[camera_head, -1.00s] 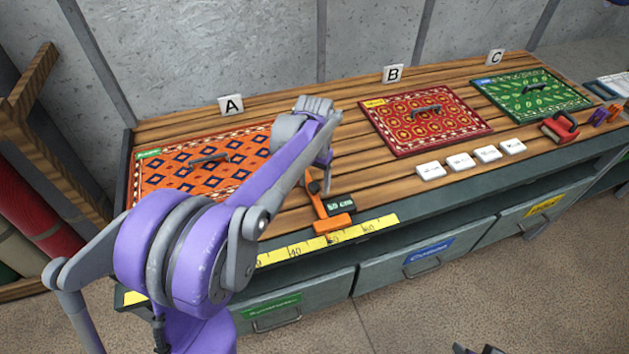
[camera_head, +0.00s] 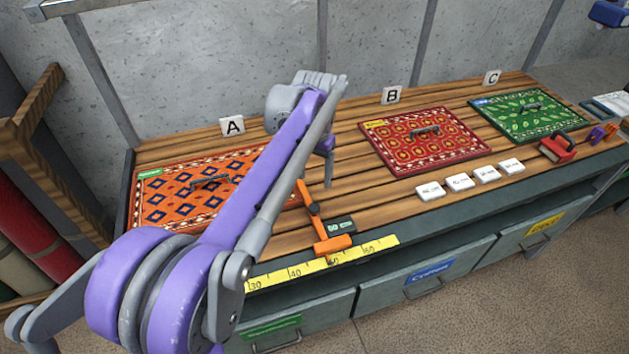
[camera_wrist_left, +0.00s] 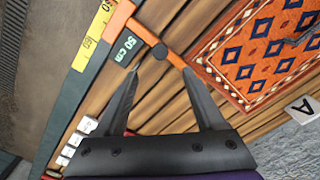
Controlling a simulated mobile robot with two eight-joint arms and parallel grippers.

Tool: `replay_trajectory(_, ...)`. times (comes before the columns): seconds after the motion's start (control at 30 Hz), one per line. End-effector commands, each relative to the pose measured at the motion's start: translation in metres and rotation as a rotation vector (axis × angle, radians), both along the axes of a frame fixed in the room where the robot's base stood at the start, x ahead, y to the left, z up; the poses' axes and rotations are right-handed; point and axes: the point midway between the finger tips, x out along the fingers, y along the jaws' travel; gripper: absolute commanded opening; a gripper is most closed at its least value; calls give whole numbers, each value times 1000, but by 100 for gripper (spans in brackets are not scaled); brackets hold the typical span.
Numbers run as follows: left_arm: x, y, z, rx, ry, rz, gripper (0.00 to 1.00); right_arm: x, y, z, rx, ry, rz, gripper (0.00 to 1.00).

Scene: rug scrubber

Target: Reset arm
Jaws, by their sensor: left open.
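My left arm (camera_head: 265,190) comes in from the left and reaches over the workbench (camera_head: 345,185). My left gripper (camera_head: 328,168) hangs above the planks, mostly hidden behind the wrist in the head view. In the left wrist view its two dark fingers (camera_wrist_left: 161,76) are apart with nothing between them. An orange measuring slide (camera_head: 332,243) with a "50 cm" display sits on the yellow ruler (camera_head: 295,272) at the bench's front edge. The slide also shows beyond the fingertips in the wrist view (camera_wrist_left: 120,17). My right gripper is out of view.
Orange (camera_head: 165,205), red (camera_head: 440,150) and green (camera_head: 510,122) rug samples with handles lie by signs A, B and C. Bare planks separate the orange and red rugs.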

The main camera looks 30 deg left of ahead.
Motion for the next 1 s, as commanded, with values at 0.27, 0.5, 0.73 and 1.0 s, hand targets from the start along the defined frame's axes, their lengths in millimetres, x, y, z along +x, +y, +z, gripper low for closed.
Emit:
replay_trajectory(0.27,0,0,0,0,0,0,71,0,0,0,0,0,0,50)
replay_trajectory(0.5,-2,-1,0,1,-3,-1,71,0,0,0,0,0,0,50)
replay_trajectory(0.73,-39,-32,-6,18,-91,-19,71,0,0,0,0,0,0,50)
replay_trajectory(1.0,-127,-82,-47,33,-287,-52,71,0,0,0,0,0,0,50)
